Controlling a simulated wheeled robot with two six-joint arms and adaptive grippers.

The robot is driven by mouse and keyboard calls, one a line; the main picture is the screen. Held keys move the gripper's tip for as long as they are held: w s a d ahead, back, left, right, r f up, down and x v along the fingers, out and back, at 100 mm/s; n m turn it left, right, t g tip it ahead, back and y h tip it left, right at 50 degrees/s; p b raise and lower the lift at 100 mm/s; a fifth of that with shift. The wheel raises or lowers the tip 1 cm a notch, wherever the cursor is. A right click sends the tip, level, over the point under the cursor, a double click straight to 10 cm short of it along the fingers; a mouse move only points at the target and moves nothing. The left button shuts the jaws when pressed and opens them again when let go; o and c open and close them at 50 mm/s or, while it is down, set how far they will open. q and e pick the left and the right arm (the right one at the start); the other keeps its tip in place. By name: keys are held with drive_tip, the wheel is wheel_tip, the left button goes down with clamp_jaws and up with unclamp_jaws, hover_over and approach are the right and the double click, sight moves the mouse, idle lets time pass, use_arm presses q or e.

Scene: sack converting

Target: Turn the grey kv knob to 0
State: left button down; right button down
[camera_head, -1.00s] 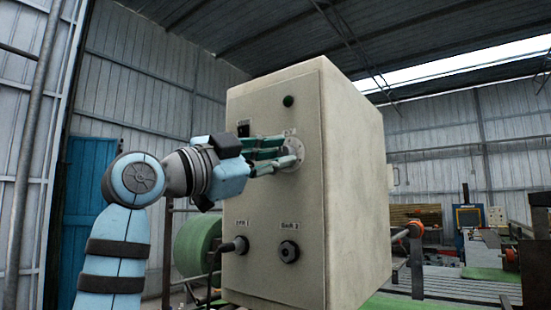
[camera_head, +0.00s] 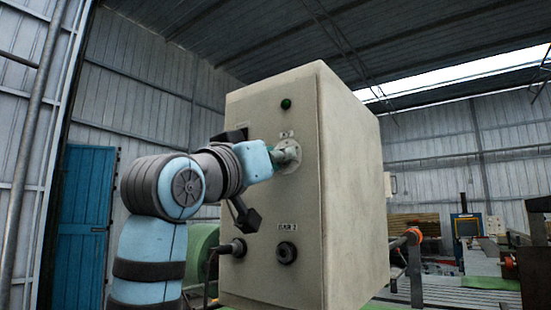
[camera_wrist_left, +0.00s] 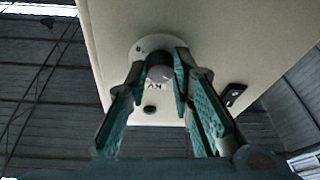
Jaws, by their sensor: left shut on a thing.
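The grey kv knob (camera_wrist_left: 160,70) sits on a round pale dial plate (camera_wrist_left: 138,48) on the cabinet front. A "KV" label shows beside it, upside down in the wrist view. My left gripper (camera_wrist_left: 161,64) has its green-padded fingers on both sides of the knob and is shut on it. In the head view the left gripper (camera_head: 281,155) reaches the dial plate (camera_head: 291,165) from the left and mostly hides the knob. The knob's pointer and the scale numbers are too small to read. My right gripper is not in view.
The beige cabinet (camera_head: 352,190) carries a green button (camera_head: 286,104) above the dial, a dark switch (camera_wrist_left: 233,94), and two black sockets low down, the left with a plug (camera_head: 236,248) and the right empty (camera_head: 286,253). A green roll (camera_head: 202,246) stands behind on the left.

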use_arm(q)
drive_tip(key=shift+s+d+r+n+g+y+p, duration=0.1)
drive_tip(key=shift+n+y+p, duration=0.75)
drive_tip(key=shift+n, duration=1.35)
drive_tip(key=shift+d+r+n+g+y+p, duration=0.1)
drive_tip(key=shift+n+y+p, duration=0.7)
drive_tip(key=shift+n, duration=1.4)
drive_tip(key=shift+s+d+r+n+g+y+p, duration=0.1)
drive_tip(key=shift+n+y+p, duration=0.7)
drive_tip(key=shift+n, duration=1.4)
drive_tip(key=c, duration=1.4)
unclamp_jaws()
